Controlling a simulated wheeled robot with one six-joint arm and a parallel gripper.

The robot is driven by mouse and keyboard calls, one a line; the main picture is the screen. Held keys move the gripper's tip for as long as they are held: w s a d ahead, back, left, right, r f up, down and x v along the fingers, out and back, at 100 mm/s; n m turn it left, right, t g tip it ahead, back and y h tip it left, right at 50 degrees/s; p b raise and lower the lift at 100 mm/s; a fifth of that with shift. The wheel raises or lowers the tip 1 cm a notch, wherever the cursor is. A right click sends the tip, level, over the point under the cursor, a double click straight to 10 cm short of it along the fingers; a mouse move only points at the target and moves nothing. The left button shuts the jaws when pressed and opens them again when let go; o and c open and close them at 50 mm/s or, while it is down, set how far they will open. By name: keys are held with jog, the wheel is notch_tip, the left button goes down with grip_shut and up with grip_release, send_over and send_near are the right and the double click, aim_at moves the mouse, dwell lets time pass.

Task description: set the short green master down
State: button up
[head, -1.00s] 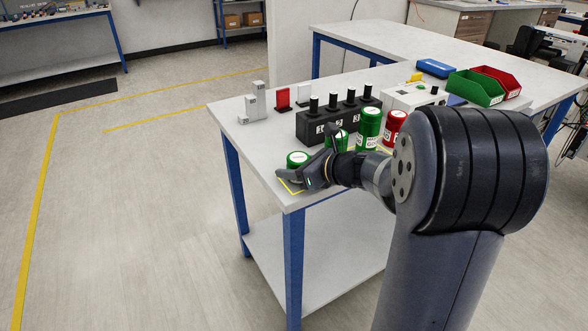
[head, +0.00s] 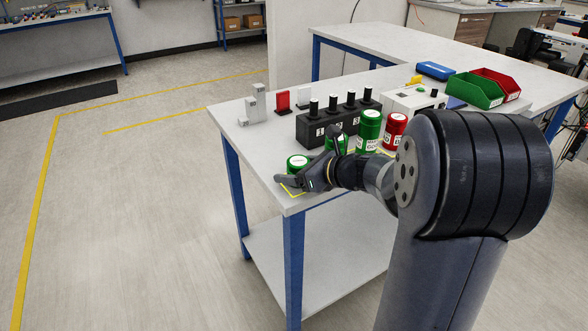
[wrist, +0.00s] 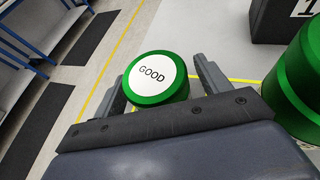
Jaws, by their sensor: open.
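The short green master (head: 297,161) has a white top; in the wrist view its label reads GOOD (wrist: 152,75). It stands upright near the front left corner of the table, by a yellow outline (head: 291,190). Its lower part is hidden by my gripper in the head view, so its contact with the tabletop is hard to see. My gripper (head: 308,163) is open, with one finger on each side of the master. In the wrist view a small gap seems to show beside the right finger (wrist: 207,75).
Other green masters, one of them tall (head: 369,130), and a red master (head: 394,132) stand close to the right. A black block with numbered posts (head: 312,128) is behind. Grey steps (head: 254,105) stand at the back left. The table's front edge is close to my gripper.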

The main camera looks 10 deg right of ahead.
jog(key=p+v, duration=0.1)
jog(key=v, duration=1)
jog(key=shift+s, duration=0.25)
jog(key=shift+d, duration=0.15)
jog(key=b+x, duration=0.1)
jog(key=x, duration=1.1)
jog(key=shift+w+f+b, duration=0.15)
jog(key=shift+f+b, duration=0.15)
jog(key=shift+b, duration=0.1)
jog(key=shift+r+p, duration=0.45)
jog(key=shift+r, duration=0.7)
